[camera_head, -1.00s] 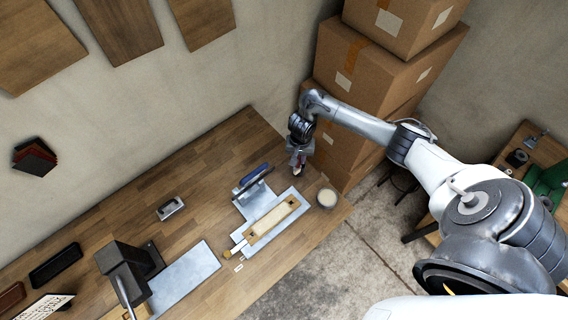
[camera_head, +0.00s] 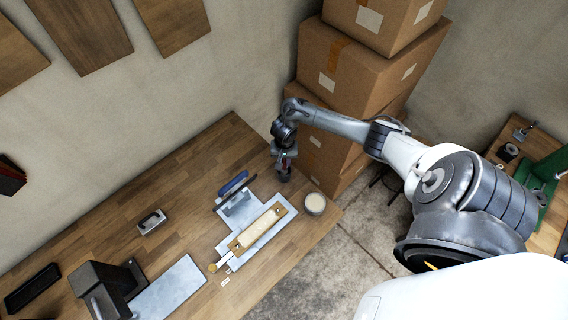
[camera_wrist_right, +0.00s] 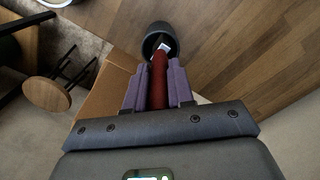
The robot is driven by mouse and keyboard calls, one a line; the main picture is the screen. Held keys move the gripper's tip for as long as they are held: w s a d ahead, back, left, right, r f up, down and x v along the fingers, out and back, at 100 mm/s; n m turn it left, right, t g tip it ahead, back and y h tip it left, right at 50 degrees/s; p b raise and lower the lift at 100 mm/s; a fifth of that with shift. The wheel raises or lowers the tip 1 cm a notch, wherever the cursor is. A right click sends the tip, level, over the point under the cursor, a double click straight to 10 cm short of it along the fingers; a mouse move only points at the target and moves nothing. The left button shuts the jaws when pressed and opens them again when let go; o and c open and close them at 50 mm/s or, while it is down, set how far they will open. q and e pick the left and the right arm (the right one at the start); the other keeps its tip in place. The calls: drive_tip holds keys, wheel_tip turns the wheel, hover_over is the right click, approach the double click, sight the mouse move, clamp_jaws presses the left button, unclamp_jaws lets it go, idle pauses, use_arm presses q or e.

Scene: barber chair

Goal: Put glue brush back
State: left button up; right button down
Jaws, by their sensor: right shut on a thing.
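The glue brush (camera_wrist_right: 159,80) has a red handle, and my right gripper (camera_wrist_right: 158,92) is shut on it in the right wrist view. Its far end points into the mouth of a dark round cup (camera_wrist_right: 160,38). I cannot tell whether the brush touches the cup's inside. In the head view my right gripper (camera_head: 284,158) is at the table's back right, right above the dark cup (camera_head: 285,175), which it partly covers. The brush is too small to make out there. My left gripper is not in view.
A round pot with pale contents (camera_head: 315,203) stands near the table's right edge. Beside it a long wooden piece (camera_head: 257,227) lies on a metal sheet (camera_head: 229,256). A blue-handled tool (camera_head: 233,184) is left of the gripper. Stacked cardboard boxes (camera_head: 345,75) stand close behind my arm.

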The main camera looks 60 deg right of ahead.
wheel_tip(320, 180, down, 2)
drive_tip(key=shift+f, duration=0.25)
drive_tip(key=c, duration=1)
unclamp_jaws()
